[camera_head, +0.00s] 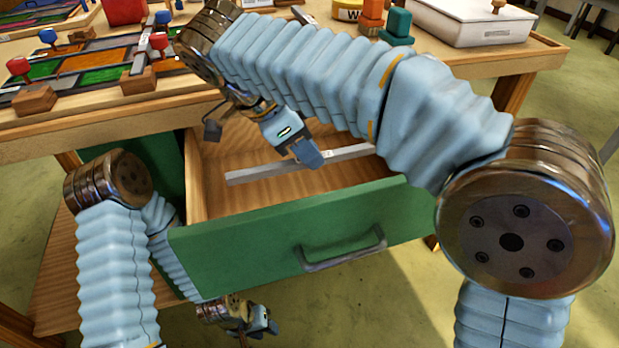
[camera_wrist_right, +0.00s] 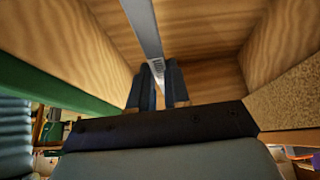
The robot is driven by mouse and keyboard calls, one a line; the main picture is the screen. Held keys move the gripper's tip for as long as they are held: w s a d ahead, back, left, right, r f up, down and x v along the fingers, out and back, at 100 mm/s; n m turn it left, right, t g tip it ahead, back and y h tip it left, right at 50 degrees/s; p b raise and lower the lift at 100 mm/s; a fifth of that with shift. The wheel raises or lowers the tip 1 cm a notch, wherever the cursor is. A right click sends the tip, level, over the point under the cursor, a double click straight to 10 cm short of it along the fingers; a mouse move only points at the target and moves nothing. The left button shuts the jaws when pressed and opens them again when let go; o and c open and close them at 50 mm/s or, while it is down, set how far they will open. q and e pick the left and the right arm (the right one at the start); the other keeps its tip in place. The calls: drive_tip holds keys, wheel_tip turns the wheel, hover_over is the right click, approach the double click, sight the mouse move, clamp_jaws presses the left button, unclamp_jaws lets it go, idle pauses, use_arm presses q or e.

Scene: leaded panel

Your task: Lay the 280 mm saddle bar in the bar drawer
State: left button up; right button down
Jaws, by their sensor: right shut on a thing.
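The saddle bar (camera_head: 255,174) is a long, straight grey metal bar lying crosswise inside the open wooden drawer (camera_head: 195,185), which has a green front (camera_head: 240,245). My right gripper (camera_head: 309,156) reaches down into the drawer and is shut on the bar near its middle. In the right wrist view the bar (camera_wrist_right: 144,25) runs up from between the two dark fingers (camera_wrist_right: 158,88). I cannot tell whether the bar touches the drawer floor. My left gripper (camera_head: 268,325) hangs low in front of the drawer, apart from the bar; its fingers are too small to judge.
The wooden bench top (camera_head: 160,90) overhangs the drawer's back. The coloured glass panel (camera_head: 95,65), red and blue knobbed blocks and a white box (camera_head: 470,22) are on it. The drawer's grey handle (camera_head: 345,250) sticks out in front. The drawer floor around the bar looks clear.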

sight(278, 165)
wheel_tip(278, 165, down, 10)
drive_tip(key=shift+r+b, duration=0.15)
drive_tip(key=shift+b, duration=0.55)
drive_tip(key=c, duration=1.1)
unclamp_jaws()
drive_tip(key=shift+r, duration=0.1)
drive_tip(key=p+v, duration=0.2)
drive_tip(key=v, duration=1)
